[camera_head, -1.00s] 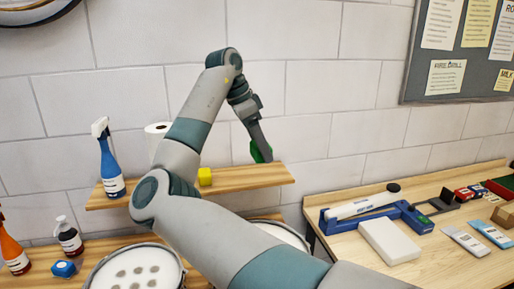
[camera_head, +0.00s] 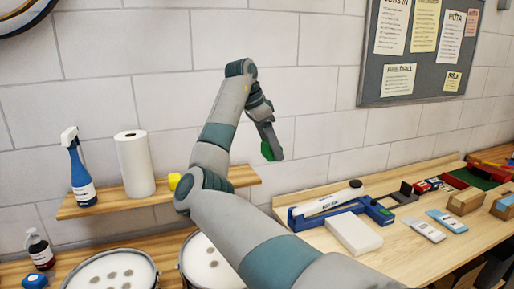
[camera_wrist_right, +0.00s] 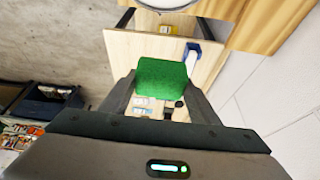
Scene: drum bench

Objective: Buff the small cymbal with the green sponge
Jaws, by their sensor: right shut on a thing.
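My right gripper (camera_head: 273,147) is shut on the green sponge (camera_head: 267,152) and holds it in the air in front of the tiled wall, just right of the shelf's end. In the right wrist view the sponge (camera_wrist_right: 163,80) sits between the two fingers, with the bench far below it. I cannot make out a small cymbal in either view. My left gripper is not in view.
The wall shelf (camera_head: 157,198) carries a blue spray bottle (camera_head: 81,178), a paper roll (camera_head: 135,165) and a yellow block (camera_head: 174,181). Two drums (camera_head: 110,272) stand below. The right bench (camera_head: 298,207) holds a white box (camera_head: 354,233) and a blue holder (camera_head: 378,212).

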